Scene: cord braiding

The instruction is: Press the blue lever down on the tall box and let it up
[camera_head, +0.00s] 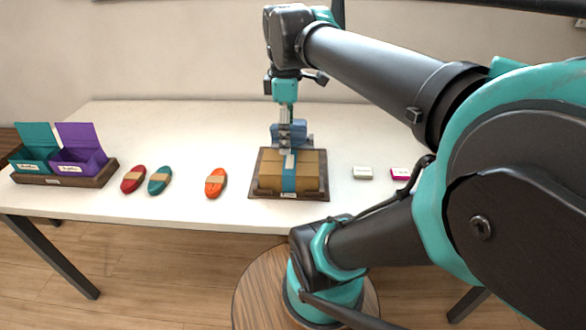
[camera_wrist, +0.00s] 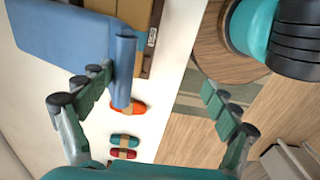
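A blue body (camera_head: 302,131) stands behind the tan box, partly hidden by my gripper. In the wrist view it shows as a large blue panel (camera_wrist: 60,38) with a rounded blue bar (camera_wrist: 123,70) along its edge; I cannot tell which part is the lever. My gripper (camera_head: 286,147) hangs pointing down in front of the blue body. In the wrist view my gripper (camera_wrist: 160,92) has its fingers wide apart with nothing between the tips. The left finger is beside the blue bar; whether it touches is unclear.
The tan box (camera_head: 308,171) with a blue band sits on a brown tray (camera_head: 262,193). Red (camera_head: 133,179), teal (camera_head: 159,180) and orange (camera_head: 215,183) shuttles lie left. Teal and purple open bins (camera_head: 80,160) stand far left. White (camera_head: 362,173) and magenta (camera_head: 400,174) blocks lie right.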

